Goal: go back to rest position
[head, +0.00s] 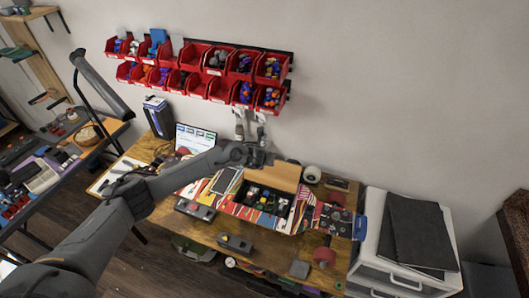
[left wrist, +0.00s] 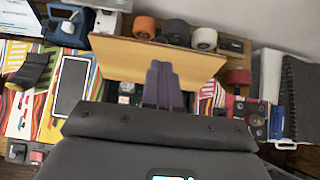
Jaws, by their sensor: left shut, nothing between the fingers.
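My left gripper (head: 259,158) hangs over the workbench at the back edge of the colourful skateboard (head: 300,212). In the left wrist view its two purple-grey fingers (left wrist: 163,68) are together and empty. They overlap the raised wooden lid (left wrist: 125,58) in that view; I cannot tell whether they touch it. The lid also shows in the head view (head: 274,176), standing open behind a compartment (head: 262,198) with small electronic parts. A dark flat panel (head: 226,180) lies on the board left of the compartment. My right gripper is not in view.
Red bins (head: 215,88) hang on the wall above the bench. A white drawer cabinet (head: 395,270) with a black folder (head: 415,235) stands at the right. A cluttered side table (head: 95,150) is at the left. Skateboard wheels (left wrist: 174,31) stand behind the lid.

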